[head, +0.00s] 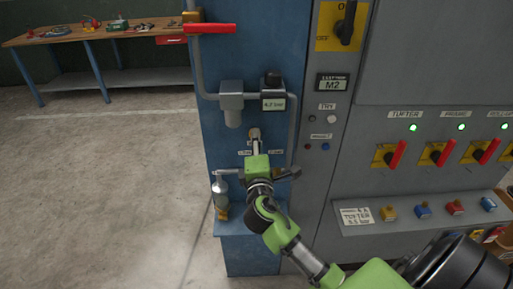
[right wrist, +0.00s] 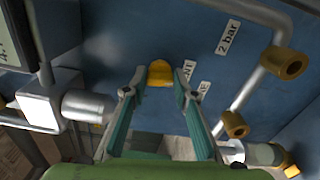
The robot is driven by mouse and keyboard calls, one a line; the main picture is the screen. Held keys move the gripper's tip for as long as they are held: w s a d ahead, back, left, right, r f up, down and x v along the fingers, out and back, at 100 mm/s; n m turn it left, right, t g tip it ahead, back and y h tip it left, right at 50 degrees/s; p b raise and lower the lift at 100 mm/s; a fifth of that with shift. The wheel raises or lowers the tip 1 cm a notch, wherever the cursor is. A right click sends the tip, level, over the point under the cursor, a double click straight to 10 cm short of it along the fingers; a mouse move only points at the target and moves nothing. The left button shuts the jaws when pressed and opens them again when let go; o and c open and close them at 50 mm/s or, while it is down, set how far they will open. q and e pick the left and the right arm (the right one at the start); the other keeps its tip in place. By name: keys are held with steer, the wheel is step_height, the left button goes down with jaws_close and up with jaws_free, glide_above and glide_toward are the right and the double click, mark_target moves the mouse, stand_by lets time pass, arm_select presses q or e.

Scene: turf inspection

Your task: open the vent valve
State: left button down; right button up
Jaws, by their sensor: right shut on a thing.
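The vent valve shows as a small knob (head: 254,133) on the blue panel, tan in the head view and a yellow knob (right wrist: 160,73) in the right wrist view. A white label (right wrist: 189,70) beside it ends in "NT"; my finger hides the rest. My right gripper (head: 257,146) reaches up to the panel from below. In the right wrist view its two fingers (right wrist: 158,90) stand on either side of the yellow knob, shut on it. The exact contact at the tips is hard to make out. My left gripper is not in view.
Above the knob are a grey regulator (head: 232,98) and a display reading about 4.7 bar (head: 273,104). A red lever (head: 196,28) sits higher. Pipes run down both sides. A grey cabinet (head: 400,180) with red switches is to the right. A workbench (head: 100,35) stands back left; the floor between is clear.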

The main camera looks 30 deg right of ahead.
steer(key=shift+f+m+b, duration=0.1)
steer(key=shift+m+b, duration=0.25)
steer(key=shift+m, duration=0.35)
steer(key=o, duration=1.1)
steer(key=v, duration=1.2)
steer(key=shift+d, duration=0.1)
